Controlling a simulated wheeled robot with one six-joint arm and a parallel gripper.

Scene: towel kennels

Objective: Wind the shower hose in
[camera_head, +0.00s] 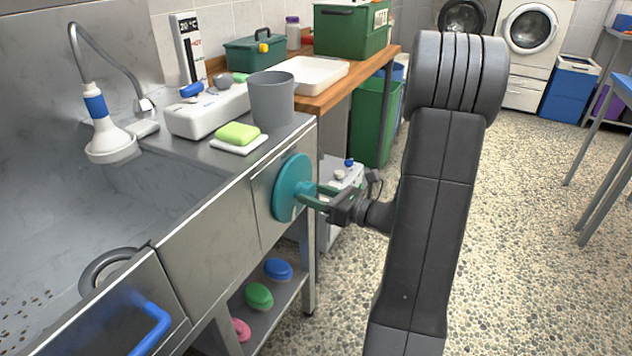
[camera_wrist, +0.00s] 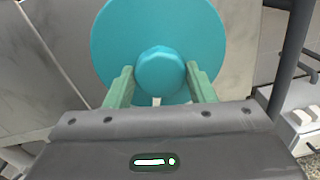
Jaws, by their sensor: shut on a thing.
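A teal round reel wheel (camera_head: 289,189) is mounted on the front panel of the steel sink unit. It also fills the top of the wrist view (camera_wrist: 115,45), with a teal knob (camera_wrist: 160,73) in front of its face. My gripper (camera_head: 312,195) has its green fingers closed around the knob; in the wrist view the fingers (camera_wrist: 161,90) sit on both sides of it.
The steel sink basin (camera_head: 60,215) has a blue handle (camera_head: 150,325) at its front. A grey cup (camera_head: 272,98), a green sponge (camera_head: 238,133) and a white box (camera_head: 205,110) stand on the counter. Coloured lids lie on the lower shelf (camera_head: 275,312).

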